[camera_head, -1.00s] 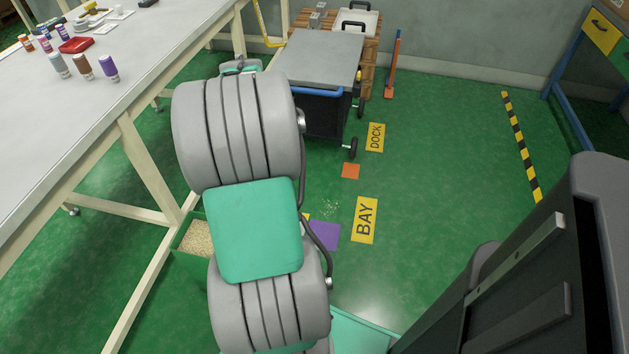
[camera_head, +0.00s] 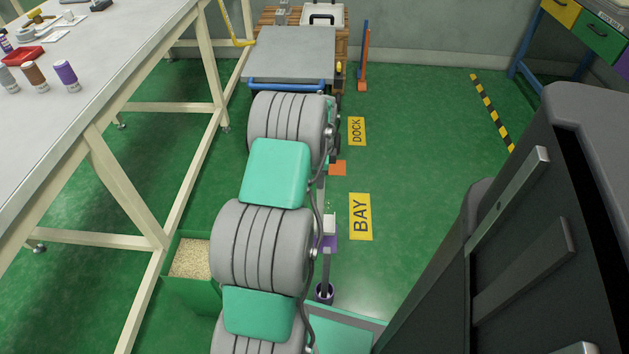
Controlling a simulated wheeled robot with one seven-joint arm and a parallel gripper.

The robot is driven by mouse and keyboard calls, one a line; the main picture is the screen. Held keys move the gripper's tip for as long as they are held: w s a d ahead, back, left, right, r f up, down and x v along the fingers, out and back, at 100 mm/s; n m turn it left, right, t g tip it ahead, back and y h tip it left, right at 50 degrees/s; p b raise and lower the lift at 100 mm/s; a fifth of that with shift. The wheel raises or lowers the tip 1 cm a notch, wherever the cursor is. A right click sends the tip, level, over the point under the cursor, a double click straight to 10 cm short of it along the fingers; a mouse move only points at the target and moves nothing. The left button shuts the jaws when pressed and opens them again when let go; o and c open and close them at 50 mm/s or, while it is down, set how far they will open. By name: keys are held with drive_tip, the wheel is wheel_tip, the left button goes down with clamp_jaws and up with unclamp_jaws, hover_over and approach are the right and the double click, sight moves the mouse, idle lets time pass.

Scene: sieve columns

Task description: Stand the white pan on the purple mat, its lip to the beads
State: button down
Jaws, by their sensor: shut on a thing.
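The purple mat (camera_head: 330,244) lies on the green floor, left of the BAY label, mostly hidden by my arm and the things in front of it. A small white piece, apparently the white pan (camera_head: 330,224), shows at the mat's far edge beside my arm. I cannot tell whether it touches the mat or which way its lip faces. A thin grey pole (camera_head: 326,265) runs past it towards a dark purple cup-like end (camera_head: 324,292). Pale beads (camera_head: 332,207) show faintly just beyond the white piece. My gripper is hidden behind my arm.
A green bin (camera_head: 194,289) of pale grains stands left of my arm. A long workbench (camera_head: 60,130) fills the left. An orange square (camera_head: 338,168) and the DOCK label (camera_head: 357,131) lie beyond. A cart (camera_head: 290,55) stands at the back. The floor right of BAY (camera_head: 361,216) is clear.

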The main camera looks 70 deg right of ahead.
sight(320, 198)
drive_tip(key=shift+s+d+f+b, duration=0.1)
drive_tip(key=shift+f+b, duration=2.75)
drive_tip(key=shift+f, duration=2.2)
drive_tip(key=c, duration=1.4)
unclamp_jaws()
drive_tip(key=shift+o, duration=0.4)
drive_tip(key=shift+f, duration=0.1)
wheel_tip(320, 198, up, 8)
drive_tip(key=p, duration=0.5)
